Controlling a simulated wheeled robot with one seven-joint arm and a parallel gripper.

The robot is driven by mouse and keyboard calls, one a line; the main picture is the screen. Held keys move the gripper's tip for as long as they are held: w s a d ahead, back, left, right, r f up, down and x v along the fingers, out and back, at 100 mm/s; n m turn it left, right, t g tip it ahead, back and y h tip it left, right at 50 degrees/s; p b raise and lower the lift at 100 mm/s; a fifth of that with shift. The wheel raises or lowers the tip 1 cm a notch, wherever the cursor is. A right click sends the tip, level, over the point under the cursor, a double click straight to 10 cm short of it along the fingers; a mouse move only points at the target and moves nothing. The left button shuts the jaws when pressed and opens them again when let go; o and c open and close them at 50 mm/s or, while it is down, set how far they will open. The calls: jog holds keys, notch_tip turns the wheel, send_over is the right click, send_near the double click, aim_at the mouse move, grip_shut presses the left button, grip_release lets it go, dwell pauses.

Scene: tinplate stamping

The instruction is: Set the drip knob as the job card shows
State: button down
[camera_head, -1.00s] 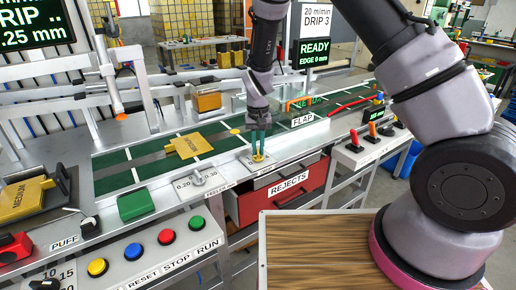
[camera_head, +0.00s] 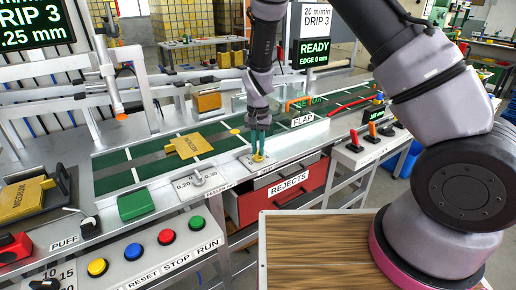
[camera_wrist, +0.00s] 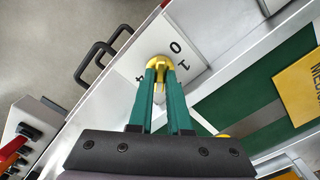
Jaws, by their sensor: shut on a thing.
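The yellow drip knob (camera_wrist: 160,63) sits on a white dial plate (camera_wrist: 186,62) at the front edge of the line. Where the knob's pointer stands is not clear. The card (camera_head: 317,17) at the top reads "20 m/min DRIP 3".
A READY screen (camera_head: 314,54) stands behind. A yellow plate (camera_head: 187,146) lies on the green belt (camera_head: 115,181) left of my gripper. A small dial marked 0.20 and 0.30 (camera_head: 198,180) is close on the left. The red REJECTS drawer (camera_head: 290,197) is below.

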aim_at(258, 151)
jog(key=c, duration=0.9)
grip_release()
jog(key=shift+o, duration=0.2)
notch_tip(258, 151, up, 11)
